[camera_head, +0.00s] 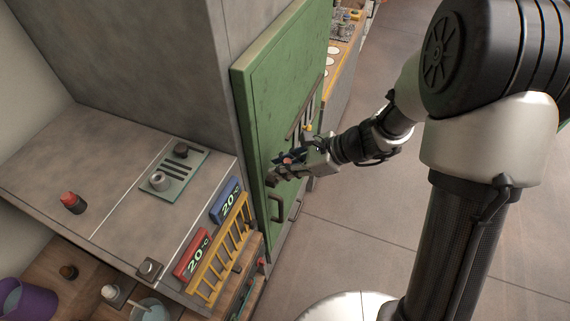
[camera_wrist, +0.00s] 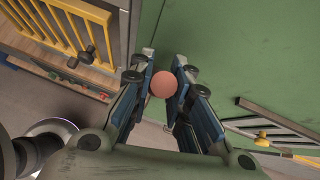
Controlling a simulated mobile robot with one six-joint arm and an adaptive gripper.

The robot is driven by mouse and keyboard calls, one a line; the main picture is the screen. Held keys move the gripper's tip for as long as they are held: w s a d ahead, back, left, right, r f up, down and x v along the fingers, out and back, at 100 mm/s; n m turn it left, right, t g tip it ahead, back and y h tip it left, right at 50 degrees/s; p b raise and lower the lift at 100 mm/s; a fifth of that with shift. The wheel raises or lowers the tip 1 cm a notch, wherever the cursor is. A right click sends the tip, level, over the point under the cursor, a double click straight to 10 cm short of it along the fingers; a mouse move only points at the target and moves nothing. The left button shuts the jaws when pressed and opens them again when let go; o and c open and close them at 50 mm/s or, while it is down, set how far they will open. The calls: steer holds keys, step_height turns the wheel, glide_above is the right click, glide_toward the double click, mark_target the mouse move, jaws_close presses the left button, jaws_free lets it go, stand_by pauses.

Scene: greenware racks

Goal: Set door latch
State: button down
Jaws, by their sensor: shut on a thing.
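The green door (camera_head: 283,85) is upright on the front of the grey cabinet and looks shut. It also fills much of the wrist view (camera_wrist: 240,50). My gripper (camera_head: 283,163) is at the door's lower part, at its face. In the wrist view, its blue-padded fingers (camera_wrist: 161,75) are closed around a round, orange-pink latch knob (camera_wrist: 164,85). The knob also shows as a small reddish spot between the fingers in the head view (camera_head: 288,160). The rest of the latch is hidden behind the fingers, so I cannot tell its position.
A metal handle (camera_head: 278,209) is low on the door. A yellow rack (camera_head: 220,250) and red (camera_head: 193,255) and blue (camera_head: 227,201) 20 °C displays are on the left. A shelf with white discs (camera_head: 334,57) is beyond the door. The floor (camera_head: 370,235) at right is clear.

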steer(key=c, duration=1.5)
jaws_free()
steer(key=v, duration=1.2)
steer(key=shift+d, duration=0.1)
steer(key=shift+f, duration=0.1)
steer(key=shift+c, duration=0.3)
